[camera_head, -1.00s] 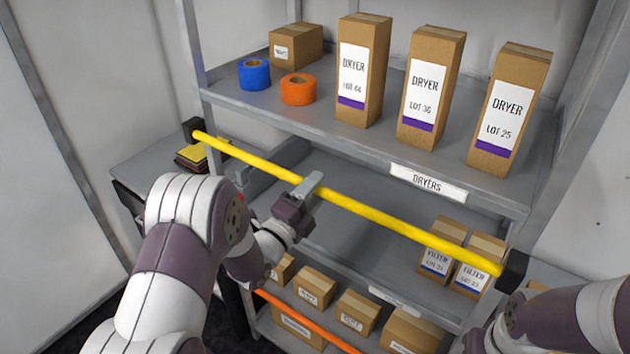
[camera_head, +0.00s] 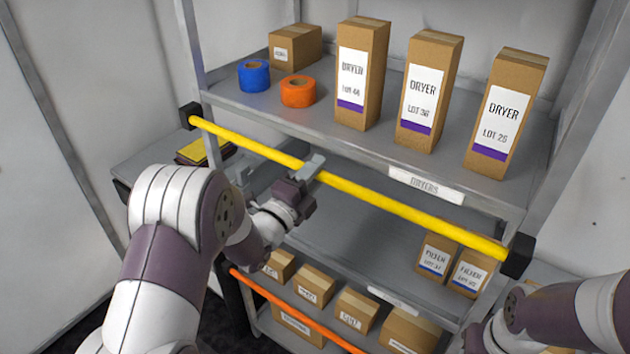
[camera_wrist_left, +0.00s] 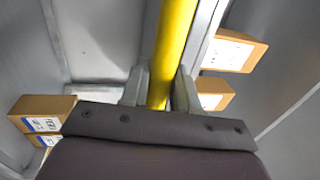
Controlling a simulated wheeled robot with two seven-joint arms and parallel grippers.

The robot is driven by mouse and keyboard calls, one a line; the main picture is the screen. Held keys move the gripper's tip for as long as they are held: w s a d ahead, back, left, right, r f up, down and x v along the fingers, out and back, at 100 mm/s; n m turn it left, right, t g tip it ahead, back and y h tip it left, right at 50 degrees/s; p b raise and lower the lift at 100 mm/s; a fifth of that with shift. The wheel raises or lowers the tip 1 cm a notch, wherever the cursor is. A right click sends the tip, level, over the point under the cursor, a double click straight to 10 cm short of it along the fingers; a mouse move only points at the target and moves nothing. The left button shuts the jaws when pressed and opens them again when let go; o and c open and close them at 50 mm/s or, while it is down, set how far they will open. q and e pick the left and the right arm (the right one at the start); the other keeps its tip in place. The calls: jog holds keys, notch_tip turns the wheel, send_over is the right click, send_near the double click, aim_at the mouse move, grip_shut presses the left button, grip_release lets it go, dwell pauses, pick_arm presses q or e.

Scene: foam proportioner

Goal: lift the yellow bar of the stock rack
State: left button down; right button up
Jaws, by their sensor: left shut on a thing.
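The yellow bar (camera_head: 400,208) runs across the front of the stock rack (camera_head: 350,150), between a black end piece (camera_head: 190,116) at the left and another black end piece (camera_head: 517,256) at the right. My left gripper (camera_head: 308,170) is shut on the bar, left of its middle. In the left wrist view the yellow bar (camera_wrist_left: 173,50) passes between the two fingers of my left gripper (camera_wrist_left: 160,88). My right arm shows at the lower right, but its gripper is out of view.
Tall dryer boxes (camera_head: 430,95), a blue roll (camera_head: 254,75) and an orange roll (camera_head: 297,91) stand on the upper shelf. Filter boxes (camera_head: 452,265) stand on the middle shelf, small boxes lower down. An orange bar (camera_head: 290,308) crosses the rack below.

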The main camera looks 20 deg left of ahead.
pick_arm(q)
jog(key=shift+r, duration=0.1)
jog(key=c, duration=1)
grip_release()
jog(key=shift+o, duration=0.2)
jog(key=shift+s, duration=0.1)
jog(key=shift+s, duration=0.15)
jog(key=b+v, duration=0.5)
jog(key=v, duration=0.7)
jog(key=shift+s, duration=0.25)
